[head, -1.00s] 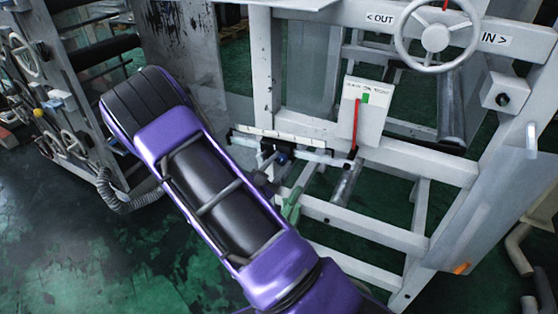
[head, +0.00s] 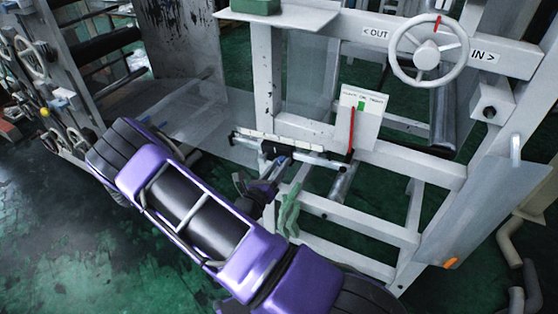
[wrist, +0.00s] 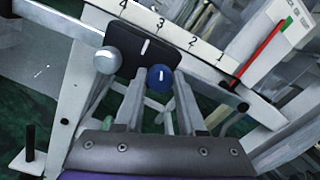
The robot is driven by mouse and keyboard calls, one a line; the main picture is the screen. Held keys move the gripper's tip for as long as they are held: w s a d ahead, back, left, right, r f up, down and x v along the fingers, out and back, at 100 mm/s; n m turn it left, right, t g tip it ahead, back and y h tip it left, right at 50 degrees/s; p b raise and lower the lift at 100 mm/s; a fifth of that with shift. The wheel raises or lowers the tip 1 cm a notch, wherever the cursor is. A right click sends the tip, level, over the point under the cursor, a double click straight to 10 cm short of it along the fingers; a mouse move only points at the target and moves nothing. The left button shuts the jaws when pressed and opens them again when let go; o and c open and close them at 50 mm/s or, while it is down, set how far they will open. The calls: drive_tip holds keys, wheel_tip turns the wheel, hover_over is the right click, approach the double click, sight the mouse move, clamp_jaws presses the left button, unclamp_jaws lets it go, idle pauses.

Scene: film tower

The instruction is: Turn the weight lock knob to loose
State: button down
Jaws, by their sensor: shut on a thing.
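The blue knob (wrist: 160,77) has a short white line on its face, which points nearly straight up in the wrist view. It sits below a dark sliding block (wrist: 128,62) with a white pointer line, on a white scale bar (wrist: 181,37) numbered 4 to 1. The pointer stands between 4 and 3. My gripper (wrist: 160,88) is shut on the knob, one finger on each side. In the head view, my gripper (head: 270,182) reaches the bar from the front left, and the knob is small and partly hidden there. No loose or tight label is readable.
A silver ball (wrist: 106,60) sits left of the block. A white panel with a red lever (head: 350,130) stands right of the bar. A handwheel (head: 429,50) marked OUT and IN is above right. White frame beams surround the bar; green floor lies front left.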

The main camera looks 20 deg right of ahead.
drive_tip(key=n+p, duration=0.2)
drive_tip(key=n, duration=0.3)
idle(0.5)
drive_tip(key=shift+c, duration=2.4)
unclamp_jaws()
drive_tip(key=v, duration=1.7)
drive_tip(key=shift+s, duration=0.3)
